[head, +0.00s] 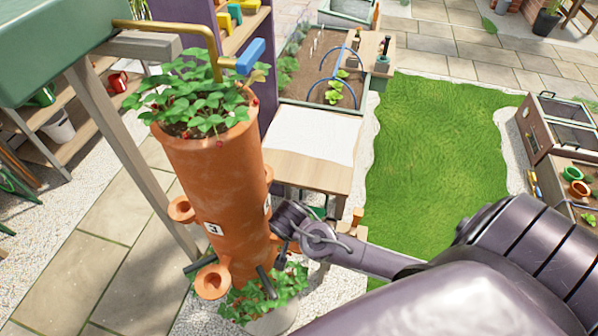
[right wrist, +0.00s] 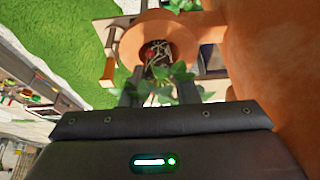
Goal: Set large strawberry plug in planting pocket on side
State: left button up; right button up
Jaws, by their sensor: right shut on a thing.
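A tall terracotta tower planter (head: 215,180) stands at the left of the head view, with side pockets and a plate marked 3. One empty-looking pocket (head: 213,281) shows low on its front, another (head: 181,209) on its left. In the right wrist view, a round planting pocket (right wrist: 185,32) lies just past my right gripper (right wrist: 158,82). The gripper is shut on a strawberry plug (right wrist: 160,70), whose leaves, pale strands and a red spot show between the fingers and over the pocket mouth. I cannot tell how deep it sits. My left gripper is not in view.
Strawberry plants (head: 205,105) fill the tower's top, under a yellow pipe (head: 180,28) with a blue handle. More leaves (head: 262,290) grow at its foot. A wooden table (head: 300,175) stands behind it. Open lawn (head: 435,150) lies to the right.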

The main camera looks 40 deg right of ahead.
jog(key=shift+f, duration=0.2)
jog(key=o, duration=1.3)
jog(key=shift+r+p, duration=1.15)
jog(key=shift+r, duration=3.4)
